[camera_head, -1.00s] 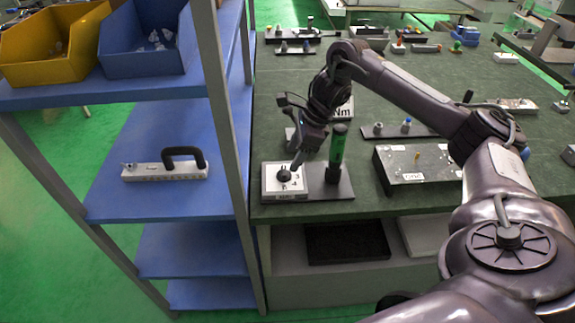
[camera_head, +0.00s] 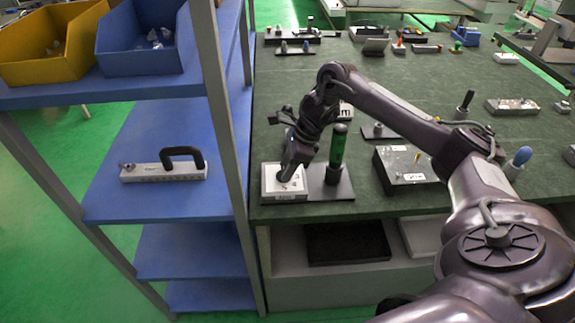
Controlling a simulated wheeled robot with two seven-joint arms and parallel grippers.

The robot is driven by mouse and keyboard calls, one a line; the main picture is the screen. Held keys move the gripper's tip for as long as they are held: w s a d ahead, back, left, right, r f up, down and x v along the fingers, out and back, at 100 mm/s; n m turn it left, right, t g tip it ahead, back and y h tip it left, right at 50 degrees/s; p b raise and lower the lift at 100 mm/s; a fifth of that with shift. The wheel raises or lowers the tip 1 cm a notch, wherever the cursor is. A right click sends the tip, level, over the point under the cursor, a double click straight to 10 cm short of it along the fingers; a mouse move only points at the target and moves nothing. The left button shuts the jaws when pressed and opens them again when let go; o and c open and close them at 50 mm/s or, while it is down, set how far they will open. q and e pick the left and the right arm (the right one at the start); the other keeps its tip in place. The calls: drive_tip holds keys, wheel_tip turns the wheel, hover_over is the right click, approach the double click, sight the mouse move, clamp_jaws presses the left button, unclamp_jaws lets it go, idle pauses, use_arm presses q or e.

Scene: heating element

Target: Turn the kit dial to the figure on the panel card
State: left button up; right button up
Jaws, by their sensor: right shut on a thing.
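The kit dial has a square white face (camera_head: 271,194) with printed figures; some show at its right side. It sits at the left of a dark base (camera_head: 341,188) on the green table, near the front left corner. My right gripper (camera_head: 288,178) points down over the dial and is shut on its knob, which it largely hides. A white panel card (camera_head: 346,112) stands behind my arm; most of it is hidden and I cannot read its figure. My left gripper is out of view.
A green-handled tool (camera_head: 338,148) stands upright on the base, close right of my gripper. A grey box (camera_head: 405,176) lies further right. A blue shelf rack with a post (camera_head: 228,130) stands close left.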

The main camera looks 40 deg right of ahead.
drive_tip(key=shift+c, duration=0.3)
drive_tip(key=m+t+h, duration=0.1)
drive_tip(key=m, duration=0.2)
drive_tip(key=shift+s+a+m, duration=0.1)
drive_tip(key=shift+s+m, duration=0.05)
drive_tip(key=shift+m, duration=0.25)
drive_tip(key=shift+a+r+m+t+h, duration=0.1)
drive_tip(key=shift+m+t+h, duration=0.25)
drive_tip(key=shift+m, duration=0.55)
drive_tip(key=m+h, duration=0.1)
drive_tip(key=m, duration=0.1)
drive_tip(key=shift+a+r+m+t+p, duration=0.1)
drive_tip(key=shift+m+t+p, duration=0.2)
drive_tip(key=shift+m, duration=0.1)
drive_tip(key=shift+a+m+h+p, duration=0.1)
drive_tip(key=shift+m+h+p, duration=0.15)
drive_tip(key=shift+m+p, duration=0.45)
drive_tip(key=m+h+p, duration=0.1)
drive_tip(key=m, duration=0.2)
drive_tip(key=shift+a+r+p, duration=0.1)
drive_tip(key=shift+r+p, duration=0.05)
drive_tip(key=shift+p, duration=0.25)
drive_tip(key=m+h+p, duration=0.1)
drive_tip(key=m+p, duration=0.2)
drive_tip(key=shift+a+m+p, duration=0.15)
drive_tip(key=shift+m+p, duration=0.15)
drive_tip(key=shift+m, duration=0.1)
drive_tip(key=shift+f+m+h+p, duration=0.2)
drive_tip(key=shift+m+h+p, duration=0.3)
drive_tip(key=shift+m+p, duration=0.1)
